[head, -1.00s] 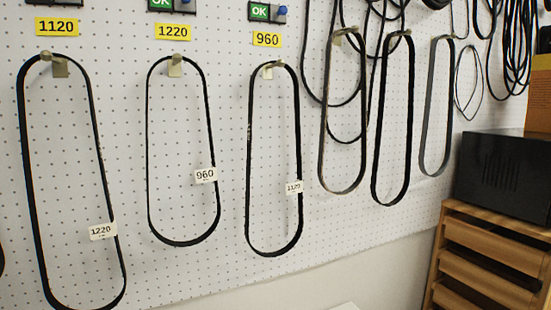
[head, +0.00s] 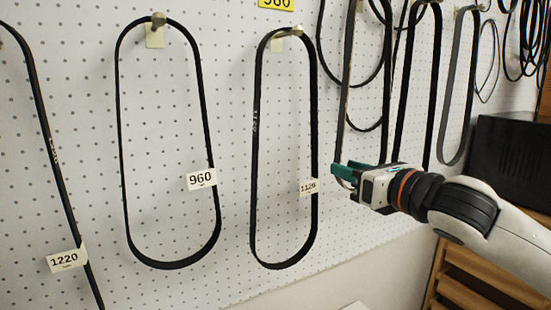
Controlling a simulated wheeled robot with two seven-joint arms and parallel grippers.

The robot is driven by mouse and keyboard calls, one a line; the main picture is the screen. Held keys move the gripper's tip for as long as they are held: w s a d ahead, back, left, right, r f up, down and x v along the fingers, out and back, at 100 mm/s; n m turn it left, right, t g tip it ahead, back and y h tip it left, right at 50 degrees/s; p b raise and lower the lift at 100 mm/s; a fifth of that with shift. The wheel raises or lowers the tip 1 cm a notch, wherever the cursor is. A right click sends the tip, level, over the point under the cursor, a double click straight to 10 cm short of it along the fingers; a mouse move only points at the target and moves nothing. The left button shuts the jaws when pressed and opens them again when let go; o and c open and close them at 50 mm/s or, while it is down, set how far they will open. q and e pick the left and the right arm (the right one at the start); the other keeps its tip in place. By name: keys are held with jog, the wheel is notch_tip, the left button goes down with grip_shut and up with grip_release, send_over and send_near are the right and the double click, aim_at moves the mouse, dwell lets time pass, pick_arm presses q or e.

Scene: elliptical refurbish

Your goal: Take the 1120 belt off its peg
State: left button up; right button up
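The belt tagged 1120 (head: 255,150) is a black loop hanging from a peg (head: 291,33) in the middle of the pegboard. Its small white tag (head: 308,187) is on its right strand. My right gripper (head: 338,175) has teal fingers and comes in from the right. It is a little right of the tag, apart from the belt in the picture. I cannot tell the gap between its fingers. My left gripper is not in view.
A belt tagged 960 (head: 120,150) hangs to the left, and one tagged 1220 (head: 48,140) is cut off at the left edge. Several other belts hang behind and right of my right gripper. A black box (head: 505,160) sits on a wooden drawer unit (head: 480,270) at right.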

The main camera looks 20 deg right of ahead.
aim_at(317, 147)
jog(key=shift+n, duration=0.4)
jog(key=w+p, duration=0.1)
jog(key=w, duration=0.2)
jog(key=w+r+p, duration=0.1)
jog(key=w+p, duration=0.1)
jog(key=w, duration=0.2)
jog(key=w+a+r+p, duration=0.1)
jog(key=w+p, duration=0.1)
jog(key=w, duration=0.1)
jog(key=shift+w+a, duration=0.1)
jog(key=shift+w, duration=0.3)
jog(key=shift+w+f, duration=0.1)
jog(key=shift+w, duration=0.1)
jog(key=shift+s, duration=0.15)
jog(key=shift+c, duration=0.9)
grip_shut()
